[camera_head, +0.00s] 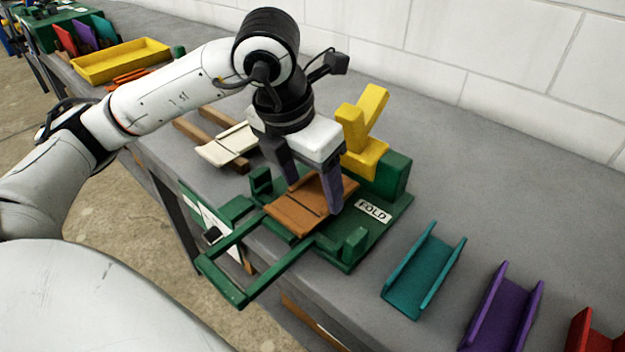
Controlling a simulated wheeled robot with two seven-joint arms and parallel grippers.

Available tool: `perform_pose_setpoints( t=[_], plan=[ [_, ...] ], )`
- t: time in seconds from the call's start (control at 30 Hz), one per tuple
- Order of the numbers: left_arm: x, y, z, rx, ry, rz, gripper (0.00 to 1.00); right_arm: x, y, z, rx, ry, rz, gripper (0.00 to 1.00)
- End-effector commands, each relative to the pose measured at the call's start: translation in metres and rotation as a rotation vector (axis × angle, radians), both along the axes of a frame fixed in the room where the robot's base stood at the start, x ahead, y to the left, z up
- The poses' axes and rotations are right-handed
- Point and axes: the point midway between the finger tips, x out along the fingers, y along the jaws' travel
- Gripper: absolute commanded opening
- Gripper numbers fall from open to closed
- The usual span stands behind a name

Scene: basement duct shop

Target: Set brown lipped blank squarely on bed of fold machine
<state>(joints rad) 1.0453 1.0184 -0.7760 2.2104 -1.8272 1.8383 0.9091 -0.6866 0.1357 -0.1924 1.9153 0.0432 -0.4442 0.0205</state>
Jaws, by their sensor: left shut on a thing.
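The brown lipped blank (290,215) is at the bed of the green fold machine (372,232), which carries a FOLD label. A dark line runs across the blank. My left gripper (313,196) comes down from above, its two dark fingers shut on the blank. The blank looks roughly in line with the bed, but I cannot tell whether it touches the bed or hangs just above it. The fingers hide part of it. The machine's green frame handle (240,297) sticks out past the bench's front edge. My right gripper is not in view.
A yellow lever piece (362,150) stands behind the bed. A cream blank (228,147) lies on wooden strips to the left. Teal (424,272) and purple (503,308) channels and a red piece (588,332) lie to the right. A yellow tray (120,62) is far left. The back right bench is clear.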

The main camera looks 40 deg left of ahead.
Motion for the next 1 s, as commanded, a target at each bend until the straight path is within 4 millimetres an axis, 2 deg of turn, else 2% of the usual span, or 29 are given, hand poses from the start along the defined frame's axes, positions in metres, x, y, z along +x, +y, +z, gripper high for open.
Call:
perform_pose_setpoints(
  t=[0.2,0.23,0.33,0.37,0.6,0.73,0.87,1.0],
  plan=[
    [0.0,0.0,0.001,0.0,-0.001,0.0,0.42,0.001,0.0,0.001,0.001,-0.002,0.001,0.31],
    [0.0,0.0,0.001,0.0,-0.001,0.001,0.69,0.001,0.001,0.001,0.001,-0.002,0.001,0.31],
    [0.0,0.0,0.001,0.0,-0.001,0.001,0.85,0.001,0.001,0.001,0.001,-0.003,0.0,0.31],
    [0.0,0.0,0.001,0.0,-0.001,0.001,0.87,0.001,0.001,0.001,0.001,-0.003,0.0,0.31],
    [0.0,0.0,0.001,0.0,-0.001,0.001,0.87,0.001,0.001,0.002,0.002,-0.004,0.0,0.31],
    [-0.001,0.0,0.008,-0.002,-0.004,0.001,0.87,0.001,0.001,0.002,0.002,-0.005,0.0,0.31],
    [-0.006,0.0,0.028,-0.001,-0.007,-0.001,0.87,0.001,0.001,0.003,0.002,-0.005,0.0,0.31],
    [-0.014,0.001,0.057,-0.001,-0.008,0.0,0.87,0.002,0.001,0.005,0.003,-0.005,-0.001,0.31]
  ],
)
